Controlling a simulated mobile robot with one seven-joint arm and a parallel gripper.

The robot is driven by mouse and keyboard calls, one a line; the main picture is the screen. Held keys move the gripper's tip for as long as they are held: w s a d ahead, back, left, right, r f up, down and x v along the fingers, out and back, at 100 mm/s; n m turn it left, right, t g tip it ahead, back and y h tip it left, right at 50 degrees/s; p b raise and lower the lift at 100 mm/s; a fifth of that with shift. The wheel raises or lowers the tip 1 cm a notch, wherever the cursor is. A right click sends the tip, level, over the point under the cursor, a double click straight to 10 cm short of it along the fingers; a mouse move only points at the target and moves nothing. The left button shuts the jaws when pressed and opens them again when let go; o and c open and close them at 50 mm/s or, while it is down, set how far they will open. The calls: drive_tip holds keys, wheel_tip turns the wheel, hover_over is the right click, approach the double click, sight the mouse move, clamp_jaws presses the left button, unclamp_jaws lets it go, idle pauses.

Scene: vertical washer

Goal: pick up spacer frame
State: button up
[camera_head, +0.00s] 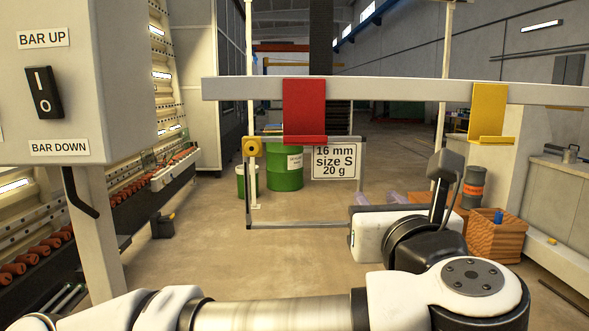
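The spacer frame (300,227) is a thin grey rectangle, upright below the red hook (304,110) on the horizontal bar.
The grey bar (400,89) crosses the view, with an empty yellow hook (488,112) at right. A switch box (90,80) stands close at left, beside a roller machine (150,190). Green drums (285,178) stand behind the frame; a wooden crate (495,240) is at right. The floor between is mostly clear.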

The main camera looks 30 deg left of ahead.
sight(361, 180)
drive_tip(key=p+x, duration=0.2)
drive_tip(key=x, duration=0.4)
drive_tip(key=p+x, duration=0.2)
drive_tip(key=x, duration=0.5)
drive_tip(key=shift+d+r, duration=0.15)
drive_tip(key=shift+r, duration=0.1)
drive_tip(key=shift+w+a+f+p, duration=0.15)
drive_tip(key=shift+w+a+p, duration=0.15)
drive_tip(key=shift+w, duration=0.1)
clamp_jaws()
